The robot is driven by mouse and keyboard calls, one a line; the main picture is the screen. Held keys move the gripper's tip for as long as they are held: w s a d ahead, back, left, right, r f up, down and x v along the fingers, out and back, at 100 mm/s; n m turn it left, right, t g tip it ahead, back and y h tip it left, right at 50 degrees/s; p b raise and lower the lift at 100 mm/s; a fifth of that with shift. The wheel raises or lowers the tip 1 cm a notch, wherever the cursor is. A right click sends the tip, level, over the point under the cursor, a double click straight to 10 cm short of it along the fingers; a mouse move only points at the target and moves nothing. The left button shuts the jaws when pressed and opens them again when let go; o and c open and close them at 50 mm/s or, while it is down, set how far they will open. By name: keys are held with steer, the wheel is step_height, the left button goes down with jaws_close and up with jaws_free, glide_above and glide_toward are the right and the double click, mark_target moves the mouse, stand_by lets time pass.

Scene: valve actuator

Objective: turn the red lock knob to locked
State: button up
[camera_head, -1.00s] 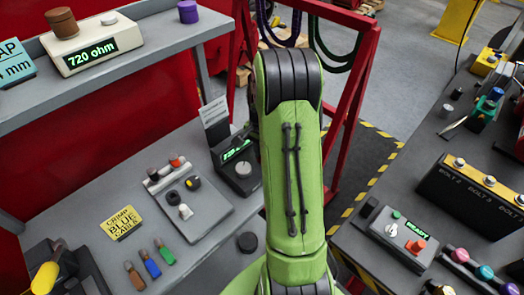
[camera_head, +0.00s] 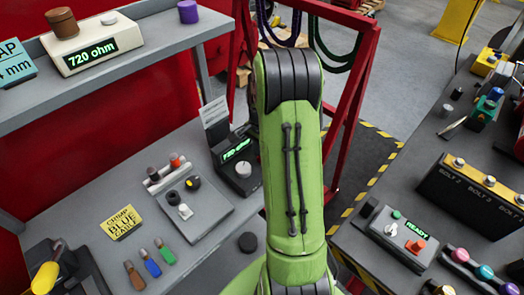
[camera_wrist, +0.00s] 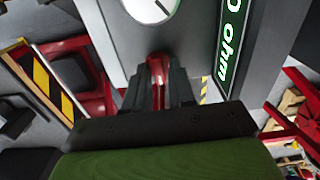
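The red lock knob (camera_wrist: 155,66) shows in the wrist view between the dark fingers of my gripper (camera_wrist: 158,88). It stands on a grey box just below a white dial (camera_wrist: 150,8). The fingers lie close along both sides of the knob and appear shut on it; the contact faces are hidden. The knob's turn position and any lock marking cannot be read. In the head view my green arm covers my gripper and the knob. The box with a dial and green display (camera_head: 238,152) shows partly beside the arm.
In the head view, a grey switch panel (camera_head: 215,212) and several coloured handles are on the left bench. A READY box (camera_head: 385,232) is on the right bench. A red frame (camera_head: 355,110) stands behind my arm.

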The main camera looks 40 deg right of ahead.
steer(key=shift+o, duration=1.1)
step_height(320, 180, up, 16)
steer(key=p, duration=0.3)
steer(key=shift+f, duration=0.15)
steer(key=shift+a, duration=0.1)
steer(key=s+a+r+n+t, duration=0.2)
steer(key=a+r+n, duration=0.35)
steer(key=a, duration=0.35)
steer(key=s+a+n+t, duration=0.3)
steer(key=s+a+n, duration=0.9)
steer(key=s+a, duration=0.2)
steer(key=shift+s+r+t, duration=0.3)
steer(key=shift+r, duration=0.1)
